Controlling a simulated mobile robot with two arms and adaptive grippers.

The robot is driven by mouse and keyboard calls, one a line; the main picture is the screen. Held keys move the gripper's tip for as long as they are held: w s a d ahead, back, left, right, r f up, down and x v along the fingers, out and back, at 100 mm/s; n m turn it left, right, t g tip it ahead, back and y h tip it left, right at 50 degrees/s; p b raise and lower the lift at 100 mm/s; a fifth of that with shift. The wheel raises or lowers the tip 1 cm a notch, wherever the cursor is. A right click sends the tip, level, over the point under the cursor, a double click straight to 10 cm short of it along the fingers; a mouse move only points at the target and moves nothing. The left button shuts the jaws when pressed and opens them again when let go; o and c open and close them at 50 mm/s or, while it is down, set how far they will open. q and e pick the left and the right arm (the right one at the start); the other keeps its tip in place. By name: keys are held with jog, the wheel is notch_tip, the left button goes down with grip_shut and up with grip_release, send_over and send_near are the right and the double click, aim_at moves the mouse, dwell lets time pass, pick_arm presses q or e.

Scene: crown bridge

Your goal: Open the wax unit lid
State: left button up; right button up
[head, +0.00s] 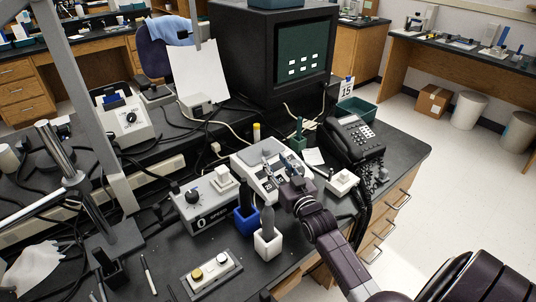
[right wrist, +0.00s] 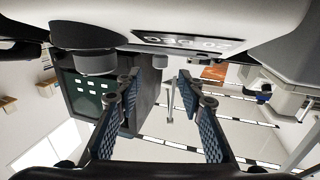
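The white unit that I take for the wax unit (head: 240,164) stands on the dark bench in the middle of the head view. Its top seems closed, but my gripper partly covers the unit, so I cannot be sure of the lid. My right gripper (head: 274,160) is right at the unit's front right side, pointing at it. In the right wrist view the gripper (right wrist: 157,86) has its two blue-padded fingers apart with nothing between them. A pale body with a dark label (right wrist: 186,42) fills the top of that view, close to the fingers. My left gripper is not in view.
A grey control box with a knob (head: 204,202), a blue holder (head: 246,221) and a white holder (head: 267,243) stand close in front and left. A black telephone (head: 355,143) is to the right. A monitor (head: 303,52) stands behind. Cables cross the bench.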

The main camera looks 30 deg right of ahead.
aim_at(267, 151)
jog(key=shift+w+d, duration=0.25)
jog(key=shift+w, duration=1.1)
jog(key=shift+w+d, duration=0.2)
jog(key=shift+w, duration=1.1)
jog(key=shift+c, duration=0.6)
grip_shut()
